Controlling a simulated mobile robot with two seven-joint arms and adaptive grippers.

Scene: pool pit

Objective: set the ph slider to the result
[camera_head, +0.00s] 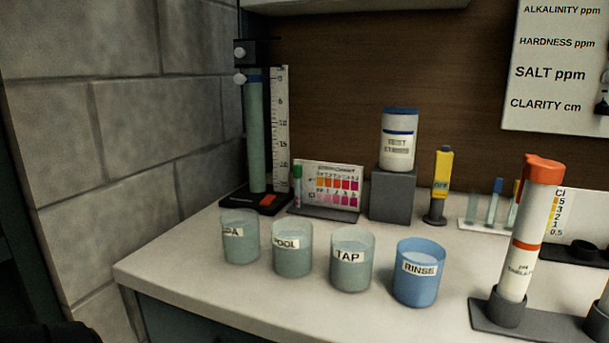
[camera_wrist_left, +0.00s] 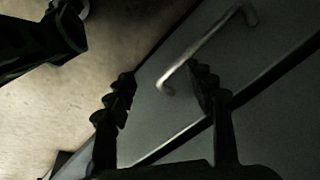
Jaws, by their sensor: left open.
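A white board (camera_head: 555,75) hangs at the upper right in the head view. It carries the words alkalinity, hardness, salt and clarity; I see no pH row or slider in the part that shows. A dark piece at its right edge is cut off. A colour comparator card (camera_head: 340,185) with yellow, orange and pink squares stands on the counter, with a small tube at its left. My left gripper (camera_wrist_left: 162,74) is open in the left wrist view, its fingers apart with nothing between them that I can tell is held. My right gripper is not in view.
Beakers marked spa (camera_head: 240,250), pool (camera_head: 292,262), tap (camera_head: 351,272) and rinse (camera_head: 416,285) line the counter's front (camera_head: 195,290). A tall tube (camera_head: 525,225) stands at right. A metal handle (camera_wrist_left: 205,50) on a grey front lies beyond my left fingers.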

